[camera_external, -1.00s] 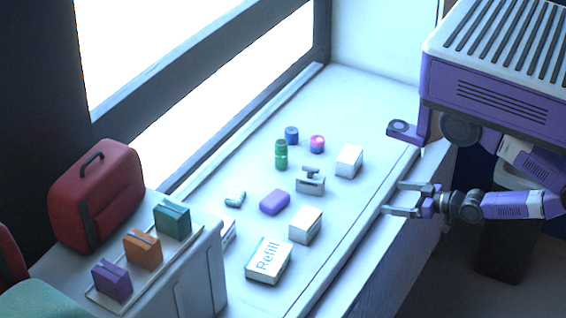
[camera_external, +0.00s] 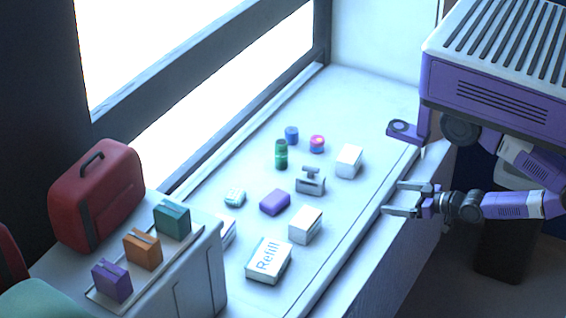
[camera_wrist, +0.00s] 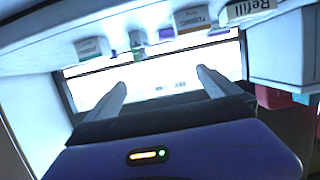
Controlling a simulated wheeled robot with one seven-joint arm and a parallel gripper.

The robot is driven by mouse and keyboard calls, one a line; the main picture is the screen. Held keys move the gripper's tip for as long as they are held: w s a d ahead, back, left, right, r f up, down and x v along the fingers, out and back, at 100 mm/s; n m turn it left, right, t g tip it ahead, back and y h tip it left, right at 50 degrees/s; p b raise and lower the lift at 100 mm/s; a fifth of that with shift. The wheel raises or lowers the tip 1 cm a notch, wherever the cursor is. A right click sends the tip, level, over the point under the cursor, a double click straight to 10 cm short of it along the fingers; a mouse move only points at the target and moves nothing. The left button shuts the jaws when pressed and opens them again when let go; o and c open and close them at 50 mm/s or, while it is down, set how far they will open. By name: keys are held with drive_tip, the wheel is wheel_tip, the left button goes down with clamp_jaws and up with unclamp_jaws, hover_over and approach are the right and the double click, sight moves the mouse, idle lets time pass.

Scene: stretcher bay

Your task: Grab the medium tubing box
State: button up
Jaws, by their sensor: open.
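Two small white boxes stand on the counter, a nearer one (camera_external: 305,224) and a farther one (camera_external: 348,161). In the wrist view they appear to be the box at upper middle (camera_wrist: 192,18) and the one at upper left (camera_wrist: 90,47). Both carry small print too blurred to read surely, so I cannot tell which is the medium tubing box. My gripper (camera_external: 392,198) is open and empty, off the counter's right edge and apart from both boxes. Its two fingers (camera_wrist: 162,79) show spread in the wrist view.
A white "Refill" box (camera_external: 268,261), a purple block (camera_external: 275,202), a grey device (camera_external: 310,181), a green bottle (camera_external: 281,155) and small jars (camera_external: 317,144) share the counter (camera_external: 365,105). A red case (camera_external: 97,195) and a tray with three coloured packs (camera_external: 143,249) are at left.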

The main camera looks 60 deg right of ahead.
sight(228, 233)
drive_tip(key=w+a+n+y, duration=0.2)
drive_tip(key=w+a+n, duration=0.5)
drive_tip(key=w, duration=0.3)
drive_tip(key=w+a+n+y, duration=0.2)
drive_tip(key=w+a+n, duration=0.6)
drive_tip(key=w+a, duration=0.1)
drive_tip(key=w+a+f+n+y, duration=0.1)
drive_tip(key=w+a+n+y, duration=0.1)
drive_tip(key=w+a+n, duration=0.5)
drive_tip(key=shift+w+a+n+y, duration=0.4)
drive_tip(key=shift+w+a, duration=1.35)
drive_tip(key=shift+w, duration=0.05)
drive_tip(key=w+a+n+h, duration=0.2)
drive_tip(key=w+a+n, duration=0.1)
drive_tip(key=w+n, duration=0.3)
drive_tip(key=d+f+n+h, duration=0.1)
drive_tip(key=n, duration=0.1)
drive_tip(key=d+f+n+h, duration=0.1)
drive_tip(key=f+n, duration=0.1)
drive_tip(key=f+n+g, duration=0.1)
drive_tip(key=f+n, duration=0.1)
drive_tip(key=shift+s+d+h, duration=0.15)
drive_tip(key=shift+d+h, duration=0.25)
drive_tip(key=shift+d+f+n+h, duration=0.3)
drive_tip(key=shift+d+f+n, duration=0.1)
drive_tip(key=shift+n, duration=0.6)
drive_tip(key=x, duration=1.2)
drive_tip(key=shift+s+a+f, duration=0.1)
drive_tip(key=shift+s+f, duration=0.05)
drive_tip(key=c, duration=1.1)
